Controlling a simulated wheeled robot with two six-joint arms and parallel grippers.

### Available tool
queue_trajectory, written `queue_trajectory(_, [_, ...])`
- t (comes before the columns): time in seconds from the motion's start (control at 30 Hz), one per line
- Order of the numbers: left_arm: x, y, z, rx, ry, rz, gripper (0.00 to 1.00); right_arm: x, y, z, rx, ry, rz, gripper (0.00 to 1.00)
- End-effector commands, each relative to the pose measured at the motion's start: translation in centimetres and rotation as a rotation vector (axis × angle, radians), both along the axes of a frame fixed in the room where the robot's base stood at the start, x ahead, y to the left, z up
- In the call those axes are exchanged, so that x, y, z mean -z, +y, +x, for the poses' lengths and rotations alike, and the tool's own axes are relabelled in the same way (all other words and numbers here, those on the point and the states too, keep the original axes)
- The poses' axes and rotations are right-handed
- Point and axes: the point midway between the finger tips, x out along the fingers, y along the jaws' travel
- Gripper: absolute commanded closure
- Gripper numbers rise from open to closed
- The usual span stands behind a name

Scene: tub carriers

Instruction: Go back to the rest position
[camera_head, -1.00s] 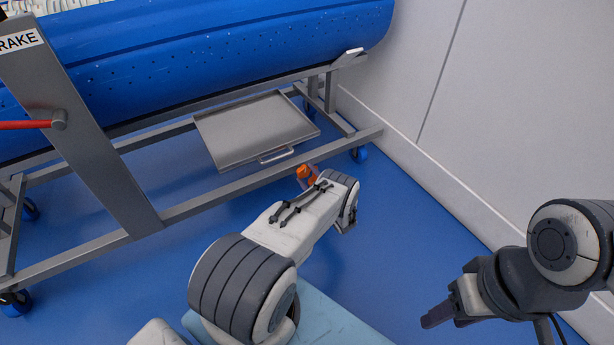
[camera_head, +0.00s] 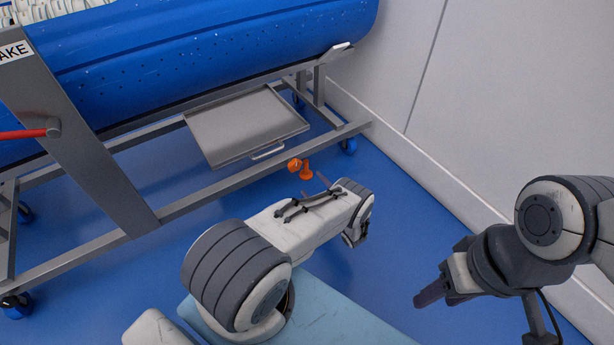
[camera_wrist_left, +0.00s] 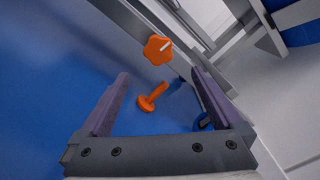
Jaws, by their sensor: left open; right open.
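My left gripper (camera_head: 316,186) is open and empty, low over the blue floor, mostly hidden behind its own wrist in the head view. The left wrist view shows its two purple-grey fingers spread apart (camera_wrist_left: 160,77). Beyond them are an orange star-shaped knob (camera_wrist_left: 157,48) and an orange stemmed piece with a round base (camera_wrist_left: 152,97). In the head view the knob (camera_head: 294,165) and the stemmed piece (camera_head: 306,172) show just past the gripper, close to the carrier's lower rail. My right gripper (camera_head: 432,293) is open, at the right, away from the carrier; nothing shows in it.
A blue tub (camera_head: 200,65) lies in a grey metal carrier frame (camera_head: 85,145) on blue castors. A grey tray (camera_head: 245,125) with a handle sits low under it. A red lever (camera_head: 22,134) is at the left. A pale wall (camera_head: 480,100) bounds the right; open floor lies between.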

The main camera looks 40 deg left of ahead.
Motion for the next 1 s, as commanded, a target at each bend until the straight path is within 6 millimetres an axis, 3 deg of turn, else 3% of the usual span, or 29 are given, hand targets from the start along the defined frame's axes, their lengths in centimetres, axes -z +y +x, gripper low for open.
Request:
queue_trajectory(0.17, [0.0, -0.9, -0.4, 0.001, 0.000, 0.001, 0.00, -0.3, 0.0, 0.0, 0.000, 0.000, 0.000, 0.51])
queue_trajectory(0.7, [-0.4, -1.0, -0.2, -0.005, -0.001, -0.003, 0.00, -0.3, 0.0, 0.0, 0.000, 0.000, 0.000, 0.51])
queue_trajectory(0.77, [-1.3, -1.3, 0.4, -0.015, -0.001, -0.012, 0.00, -0.5, 0.0, 0.0, 0.000, 0.000, 0.000, 0.51])
queue_trajectory(0.87, [-4.2, -2.2, 1.7, -0.059, -0.002, -0.047, 0.00, -1.0, 0.0, 0.0, 0.000, 0.000, 0.000, 0.51])
queue_trajectory(1.0, [-10.5, -4.7, 3.1, -0.154, 0.012, -0.143, 0.00, -1.9, 0.0, 0.0, 0.000, 0.000, 0.000, 0.51])
